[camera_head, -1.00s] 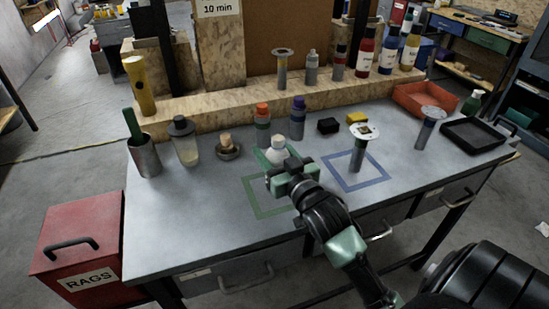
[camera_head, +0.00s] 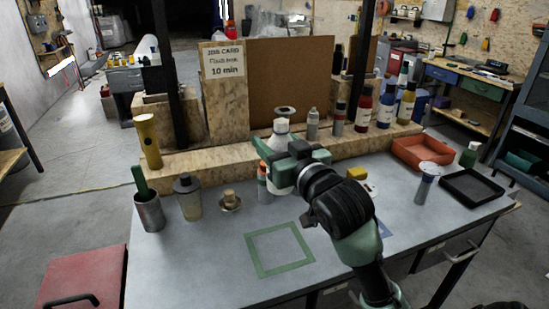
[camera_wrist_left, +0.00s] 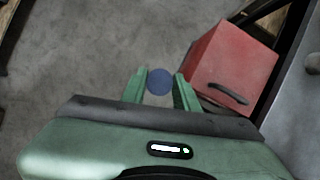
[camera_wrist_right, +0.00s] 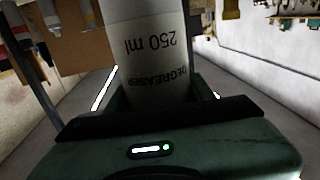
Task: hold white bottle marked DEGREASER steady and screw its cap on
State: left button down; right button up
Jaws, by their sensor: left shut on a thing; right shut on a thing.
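My right gripper (camera_head: 270,158) is shut on the white bottle (camera_head: 279,141) and holds it up above the bench. In the right wrist view the bottle (camera_wrist_right: 150,50) fills the space between the fingers, with its DEGREASER and 250 ml print upside down. My left gripper (camera_wrist_left: 159,90) is outside the head view. In the left wrist view it is shut on a round blue cap (camera_wrist_left: 160,81), over the floor beside the red bin.
The bench (camera_head: 190,265) has a bare green taped square (camera_head: 280,249). An orange tray (camera_head: 422,152) and a black tray (camera_head: 471,188) are at right. The red bin (camera_wrist_left: 232,65) stands beside the bench.

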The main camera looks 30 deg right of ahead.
pick_arm(q)
jog(key=shift+r, duration=0.1)
pick_arm(e)
jog(key=shift+r, duration=0.4)
jog(key=o, duration=0.7)
grip_shut()
pick_arm(q)
jog(key=shift+d, duration=0.1)
pick_arm(e)
jog(key=shift+f, duration=0.1)
